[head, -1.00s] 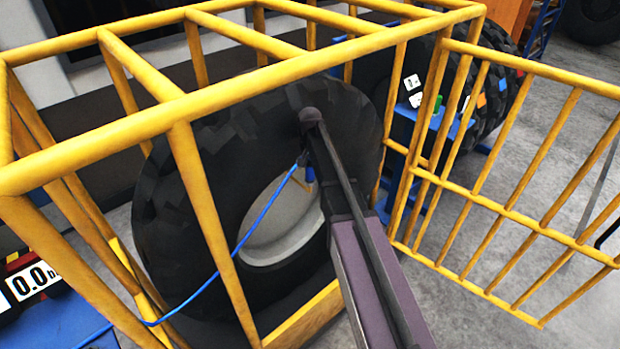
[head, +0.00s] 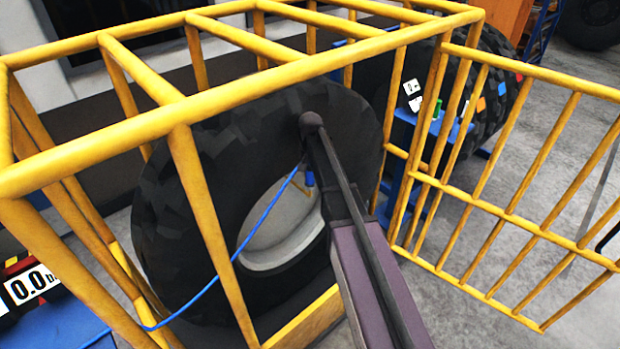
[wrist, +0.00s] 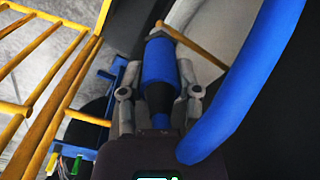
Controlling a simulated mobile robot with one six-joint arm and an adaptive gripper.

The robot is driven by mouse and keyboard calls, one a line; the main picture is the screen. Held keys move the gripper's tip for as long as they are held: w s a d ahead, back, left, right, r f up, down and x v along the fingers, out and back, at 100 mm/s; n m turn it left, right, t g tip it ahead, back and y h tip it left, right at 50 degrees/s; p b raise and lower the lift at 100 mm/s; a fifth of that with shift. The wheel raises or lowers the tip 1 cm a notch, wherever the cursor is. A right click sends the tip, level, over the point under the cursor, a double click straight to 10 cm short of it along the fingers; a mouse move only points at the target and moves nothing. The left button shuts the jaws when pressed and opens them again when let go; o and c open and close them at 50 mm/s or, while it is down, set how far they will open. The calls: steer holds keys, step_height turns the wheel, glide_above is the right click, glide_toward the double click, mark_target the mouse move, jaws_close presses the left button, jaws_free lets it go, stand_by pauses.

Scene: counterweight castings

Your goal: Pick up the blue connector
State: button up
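The blue connector (wrist: 160,62) lies lengthwise in the middle of the wrist view, between the two grey fingers of my gripper (wrist: 159,78). Its dark tapered end points toward my palm. The fingers stand close along both sides of it; whether they press on it cannot be told. In the head view, a small blue part of the connector (head: 309,179) shows just left of my arm, in front of the tire's opening. My arm hides the gripper there. The blue hose (head: 262,221) hangs from it down to the left; it crosses close in front of the wrist camera (wrist: 245,85).
A large black tire (head: 180,215) stands inside a yellow cage (head: 200,215) whose barred gate (head: 530,225) is open at right. A thin brass-coloured rod (wrist: 192,46) shows beside the connector's far end. A blue stand (head: 440,128) with small coloured items is behind the cage.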

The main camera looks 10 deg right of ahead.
steer(key=shift+r, duration=0.15)
stand_by(0.3)
step_height(320, 180, up, 4)
steer(key=p, duration=0.4)
steer(key=shift+f, duration=0.25)
steer(key=s+r+p, duration=0.1)
steer(key=s, duration=1.5)
step_height(320, 180, down, 4)
steer(key=b, duration=0.4)
steer(key=shift+r, duration=0.15)
